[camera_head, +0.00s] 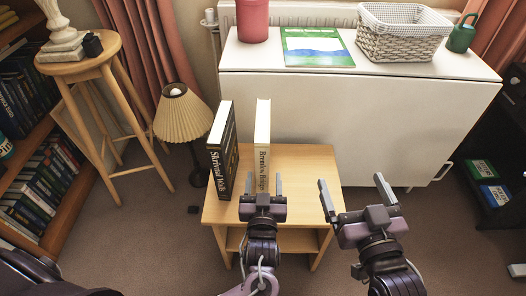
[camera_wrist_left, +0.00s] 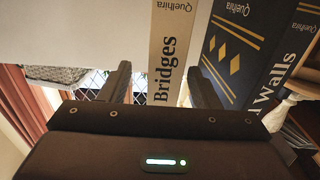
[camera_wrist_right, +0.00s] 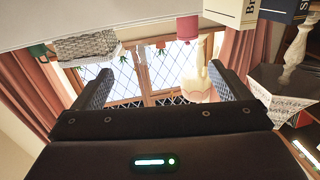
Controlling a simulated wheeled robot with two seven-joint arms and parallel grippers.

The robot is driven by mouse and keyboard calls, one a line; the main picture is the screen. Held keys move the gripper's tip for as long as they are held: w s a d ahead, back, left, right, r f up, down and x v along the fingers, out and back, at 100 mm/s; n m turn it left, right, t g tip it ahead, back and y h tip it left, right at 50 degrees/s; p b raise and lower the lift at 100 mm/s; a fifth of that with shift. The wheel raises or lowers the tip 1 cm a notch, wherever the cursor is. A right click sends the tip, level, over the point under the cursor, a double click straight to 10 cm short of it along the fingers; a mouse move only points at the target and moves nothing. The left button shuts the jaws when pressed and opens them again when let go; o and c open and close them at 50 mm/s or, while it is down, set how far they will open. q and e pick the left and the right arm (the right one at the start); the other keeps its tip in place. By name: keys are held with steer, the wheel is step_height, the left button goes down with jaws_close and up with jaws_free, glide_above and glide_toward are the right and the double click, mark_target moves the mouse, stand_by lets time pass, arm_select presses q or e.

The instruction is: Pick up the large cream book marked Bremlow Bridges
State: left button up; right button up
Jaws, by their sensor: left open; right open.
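The cream book (camera_head: 262,142), with Bremlow Bridges on its spine, stands upright on the small wooden table. In the left wrist view its spine (camera_wrist_left: 170,55) shows between my left fingers. My left gripper (camera_head: 264,183) is open and empty at the lower part of the spine; I cannot tell whether it touches. My right gripper (camera_head: 353,192) is open and empty, right of the book beyond the table's edge. The book's corner (camera_wrist_right: 230,10) also shows at the top of the right wrist view.
A dark book (camera_head: 222,150) marked Skrivnal Walls stands upright left of the cream one, with a narrow gap. The wooden table (camera_head: 310,165) is bare to the right. Behind are a white cabinet (camera_head: 380,125) and a lamp (camera_head: 182,115); a stool (camera_head: 75,55) stands at left.

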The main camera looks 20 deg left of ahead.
arm_select(q)
steer(key=x, duration=0.3)
steer(key=b+x, duration=0.1)
steer(key=shift+w+a+r, duration=0.1)
steer(key=shift+a+r, duration=0.05)
steer(key=shift+a, duration=0.15)
jaws_close()
steer(key=shift+r, duration=0.1)
arm_select(e)
step_height(320, 180, up, 9)
steer(key=t+y, duration=0.1)
steer(key=t, duration=0.3)
steer(key=shift+s+d+y, duration=0.2)
steer(key=shift+d+y, duration=0.1)
steer(key=shift+d, duration=0.1)
